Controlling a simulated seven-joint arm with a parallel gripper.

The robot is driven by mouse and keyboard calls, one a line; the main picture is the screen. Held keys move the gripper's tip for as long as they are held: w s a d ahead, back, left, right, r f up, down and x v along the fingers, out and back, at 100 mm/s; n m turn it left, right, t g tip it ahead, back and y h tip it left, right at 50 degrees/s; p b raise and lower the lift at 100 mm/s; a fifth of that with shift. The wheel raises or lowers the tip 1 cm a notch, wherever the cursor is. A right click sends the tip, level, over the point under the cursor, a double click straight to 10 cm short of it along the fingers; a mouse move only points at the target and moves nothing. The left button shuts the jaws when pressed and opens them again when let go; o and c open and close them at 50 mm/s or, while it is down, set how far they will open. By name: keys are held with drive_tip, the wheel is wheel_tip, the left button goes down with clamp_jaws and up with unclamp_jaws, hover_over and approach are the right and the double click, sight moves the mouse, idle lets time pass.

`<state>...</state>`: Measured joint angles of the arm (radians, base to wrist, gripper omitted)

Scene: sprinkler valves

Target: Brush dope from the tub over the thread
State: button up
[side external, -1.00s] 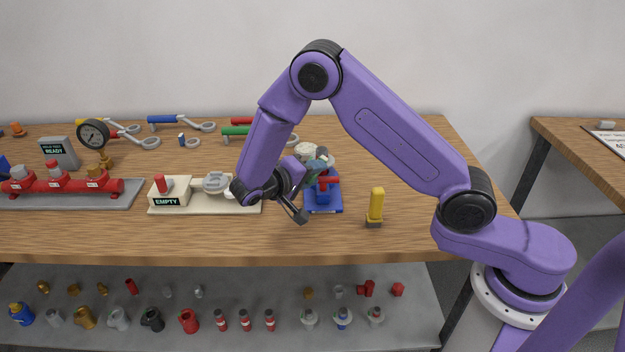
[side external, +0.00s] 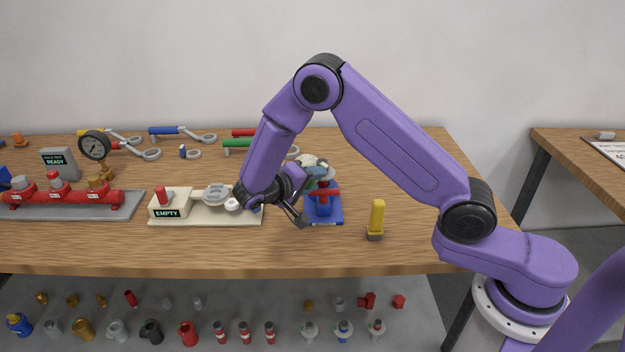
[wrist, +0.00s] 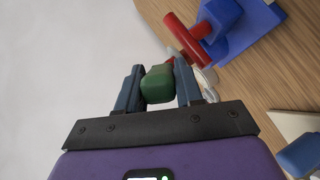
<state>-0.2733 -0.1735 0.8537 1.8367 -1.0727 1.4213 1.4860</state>
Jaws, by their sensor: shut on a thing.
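My gripper (side external: 312,178) is beside the blue vise (side external: 323,212), partly hidden by its own wrist in the side view. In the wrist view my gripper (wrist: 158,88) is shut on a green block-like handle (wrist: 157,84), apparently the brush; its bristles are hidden. The vise holds a red fitting (side external: 325,192), which also shows in the wrist view (wrist: 187,42). I cannot make out the thread or whether the brush touches it. A small blue thing (wrist: 301,155), possibly the tub, shows at the wrist view's lower right.
A cream stand (side external: 207,216) with an EMPTY sign is left of my gripper. A yellow-handled tool (side external: 377,216) stands right of the vise. A red manifold (side external: 70,199) and a gauge (side external: 95,146) are at left. Wrenches lie behind. The bench's right end is clear.

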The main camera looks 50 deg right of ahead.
drive_tip(key=shift+w+d, duration=0.1)
drive_tip(key=shift+w, duration=0.15)
idle(0.3)
drive_tip(key=shift+w+a, duration=0.25)
drive_tip(key=shift+a, duration=0.15)
drive_tip(key=shift+w+d, duration=0.15)
